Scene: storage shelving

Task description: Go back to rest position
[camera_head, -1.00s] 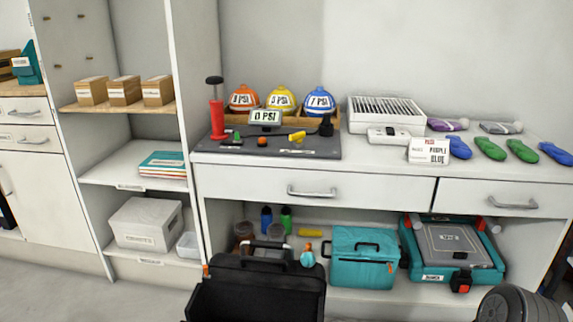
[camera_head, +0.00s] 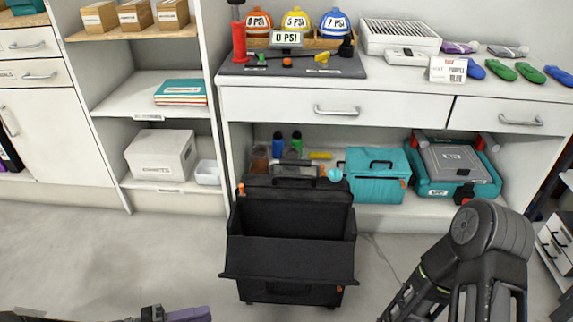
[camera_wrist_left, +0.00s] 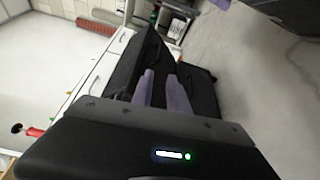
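My left gripper (camera_head: 190,314) shows only in part at the bottom edge of the head view, low over the floor side of the picture. In the left wrist view its two purple fingers (camera_wrist_left: 160,80) stand apart with nothing between them. My right arm (camera_head: 480,245) is bent at the lower right of the head view, and its gripper is out of the picture. An open black case (camera_head: 290,260) stands on the floor in front of the shelving, right of my left gripper and apart from it.
A white box (camera_head: 160,156) sits on the lower left shelf. The grey floor (camera_head: 90,255) at left is clear.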

